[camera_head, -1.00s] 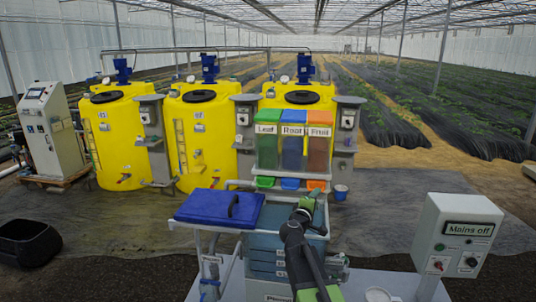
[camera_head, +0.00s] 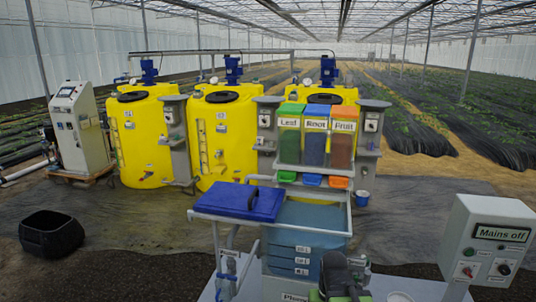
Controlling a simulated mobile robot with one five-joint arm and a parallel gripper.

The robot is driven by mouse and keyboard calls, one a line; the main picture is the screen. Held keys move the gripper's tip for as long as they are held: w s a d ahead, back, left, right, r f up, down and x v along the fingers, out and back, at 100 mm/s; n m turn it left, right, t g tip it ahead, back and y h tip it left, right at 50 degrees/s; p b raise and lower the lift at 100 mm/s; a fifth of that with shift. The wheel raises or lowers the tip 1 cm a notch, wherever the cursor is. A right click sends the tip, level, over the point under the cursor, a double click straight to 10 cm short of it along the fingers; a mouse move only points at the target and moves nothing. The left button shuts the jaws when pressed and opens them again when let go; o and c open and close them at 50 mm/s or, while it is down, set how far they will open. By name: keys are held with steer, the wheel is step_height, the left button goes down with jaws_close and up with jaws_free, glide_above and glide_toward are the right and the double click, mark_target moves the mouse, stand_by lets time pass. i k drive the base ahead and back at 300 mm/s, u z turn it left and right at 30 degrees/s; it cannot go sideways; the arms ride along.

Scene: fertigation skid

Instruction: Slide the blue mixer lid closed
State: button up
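The blue mixer lid (camera_head: 230,201) with its black handle (camera_head: 254,198) sits to the left on the rails of the mixer tank (camera_head: 292,249). It overhangs the tank's left side and covers only the left edge of the opening. The rest of the opening, to the lid's right, is uncovered and shows blue inside. A dark part of my arm (camera_head: 334,271) shows at the bottom, low in front of the tank's right side and apart from the lid. My gripper's fingertips cannot be made out.
Leaf, Root and Fruit hoppers (camera_head: 315,135) stand behind the tank. A "Mains off" control box (camera_head: 490,248) stands at right. A black tub (camera_head: 50,234) lies at far left. The ground between tub and tank is clear.

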mark_target(250, 202)
steer(key=u, duration=2.35)
steer(key=i, duration=1.4)
steer(key=z, duration=0.6)
steer(key=i, duration=1)
steer(key=u, duration=0.1)
